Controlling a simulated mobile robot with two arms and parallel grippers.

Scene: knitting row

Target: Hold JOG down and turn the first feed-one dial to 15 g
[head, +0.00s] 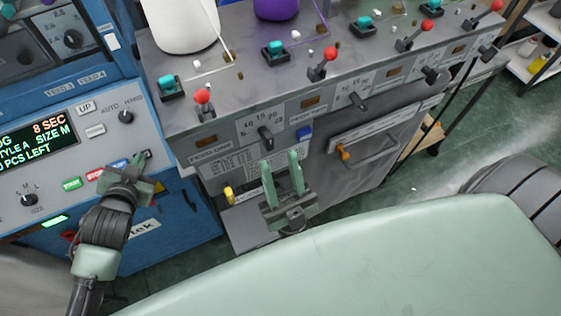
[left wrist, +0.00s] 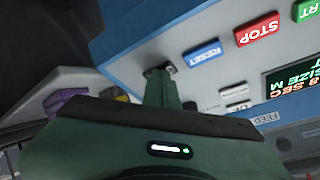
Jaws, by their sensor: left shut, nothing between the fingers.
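My left gripper (head: 143,160) is shut and empty, its fingertips at a small dark button (head: 148,154) on the blue machine's grey panel. The left wrist view shows the tips (left wrist: 157,75) against or just in front of that button; they cover part of it, and I cannot read its label or tell whether it is pressed. The display (head: 40,137) shows "8 SEC". The feed-one dial (head: 265,138), a black knob under a printed scale, sits on the grey machine's front; its exact setting is unclear. My right gripper (head: 283,177) is open and empty, fingers upright, just below that dial.
Red STOP (head: 94,175) and green START (head: 71,184) buttons sit left of my left gripper; blue RESET shows in the left wrist view (left wrist: 203,54). Red-knobbed levers line the top.

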